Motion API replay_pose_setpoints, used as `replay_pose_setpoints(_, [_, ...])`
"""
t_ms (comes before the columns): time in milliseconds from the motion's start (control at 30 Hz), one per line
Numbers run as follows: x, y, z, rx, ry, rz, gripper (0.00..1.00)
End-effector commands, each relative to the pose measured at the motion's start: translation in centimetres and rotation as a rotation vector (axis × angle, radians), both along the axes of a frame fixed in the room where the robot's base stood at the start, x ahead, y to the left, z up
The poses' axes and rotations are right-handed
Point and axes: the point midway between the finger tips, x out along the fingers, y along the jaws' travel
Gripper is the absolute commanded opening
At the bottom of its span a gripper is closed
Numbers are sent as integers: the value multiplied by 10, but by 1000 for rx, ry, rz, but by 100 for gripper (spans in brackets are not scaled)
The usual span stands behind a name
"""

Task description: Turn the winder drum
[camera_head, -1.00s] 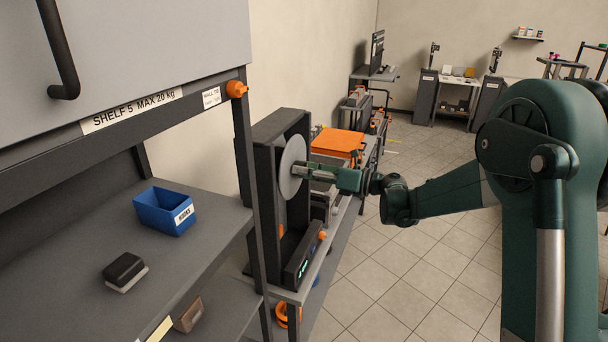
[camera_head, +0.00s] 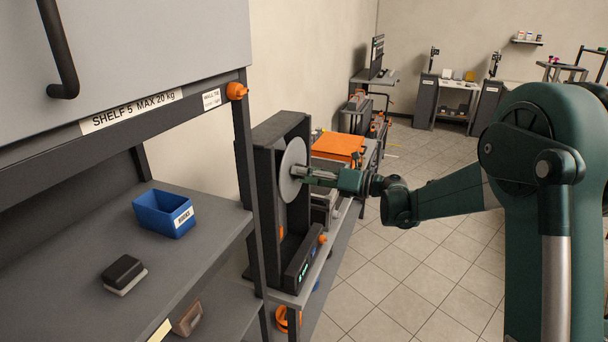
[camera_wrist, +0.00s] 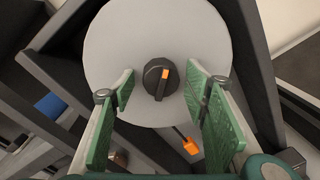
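The winder drum is a light grey disc (camera_wrist: 200,40) mounted in a dark upright frame (camera_head: 268,190); in the head view the disc (camera_head: 293,160) is seen nearly edge-on. At its middle is a black knob (camera_wrist: 158,80) with an orange mark on its bar. My gripper (camera_wrist: 160,90) faces the disc, with one green finger on each side of the knob. The fingers are open, with a gap between each finger and the knob. In the head view my gripper (camera_head: 306,175) is at the disc's face; whether the fingertips touch the disc cannot be told.
A shelf unit on the left holds a blue bin (camera_head: 163,212) and a dark block (camera_head: 123,273). A small panel with a lit display (camera_head: 304,266) sits below the drum. An orange box (camera_head: 338,147) stands behind. The tiled floor (camera_head: 400,280) on the right is clear.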

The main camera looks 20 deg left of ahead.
Motion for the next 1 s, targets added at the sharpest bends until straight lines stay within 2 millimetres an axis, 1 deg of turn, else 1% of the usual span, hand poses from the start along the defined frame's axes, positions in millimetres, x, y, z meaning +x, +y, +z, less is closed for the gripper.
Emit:
replay_pose_setpoints(267, [0, -1, 0, 0, 0, 0, 45])
replay_pose_setpoints(467, [1, -10, 0, 0, 0, -2, 45])
replay_pose_setpoints(667, [-1, -32, 1, 0, 0, -1, 45])
replay_pose_setpoints(1000, [-3, -85, 4, 0, 0, -1, 45])
